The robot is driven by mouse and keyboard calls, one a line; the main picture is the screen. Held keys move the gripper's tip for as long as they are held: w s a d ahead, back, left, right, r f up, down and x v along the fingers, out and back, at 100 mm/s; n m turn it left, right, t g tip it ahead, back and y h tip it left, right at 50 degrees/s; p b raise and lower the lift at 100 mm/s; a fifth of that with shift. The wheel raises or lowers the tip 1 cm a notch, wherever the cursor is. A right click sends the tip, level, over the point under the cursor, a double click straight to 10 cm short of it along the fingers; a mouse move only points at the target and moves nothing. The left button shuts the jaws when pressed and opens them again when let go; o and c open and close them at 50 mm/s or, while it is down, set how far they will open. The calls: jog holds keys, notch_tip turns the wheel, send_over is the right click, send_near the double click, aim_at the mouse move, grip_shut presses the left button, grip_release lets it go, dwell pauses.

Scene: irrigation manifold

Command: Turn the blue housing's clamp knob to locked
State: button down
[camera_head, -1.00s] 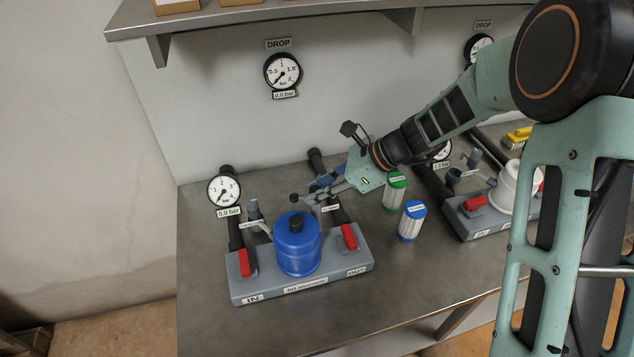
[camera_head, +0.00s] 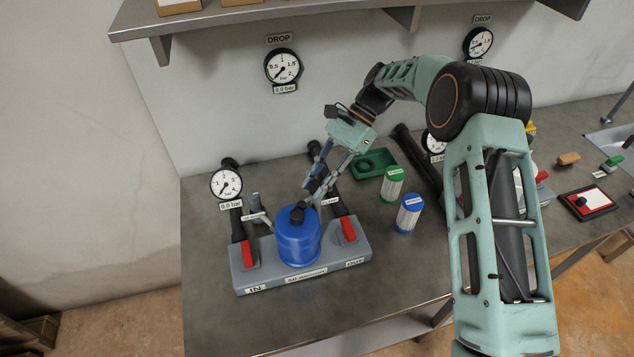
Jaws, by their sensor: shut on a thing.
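The blue housing (camera_head: 299,244) stands upright on a grey manifold block (camera_head: 345,262). Its black clamp knob (camera_head: 297,215) sits on top of the housing. My gripper (camera_head: 303,205) comes down from the upper right, with its fingertips at the knob and shut on it. The fingers partly cover the knob, so its exact turn angle cannot be told.
Red valve handles (camera_head: 247,254) and (camera_head: 348,230) flank the housing. A green-capped cartridge (camera_head: 391,184) and a blue-capped cartridge (camera_head: 408,213) stand to the right. A green tray (camera_head: 372,164) lies behind. Gauges (camera_head: 226,183) and (camera_head: 282,67) are at the back left.

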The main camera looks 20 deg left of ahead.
aim_at(317, 183)
jog(key=shift+n+g+h, duration=0.3)
jog(key=shift+n+h, duration=0.5)
jog(key=shift+n, duration=0.3)
jog(key=c, duration=1.7)
grip_release()
jog(key=shift+r, duration=0.1)
notch_tip(317, 183, up, 10)
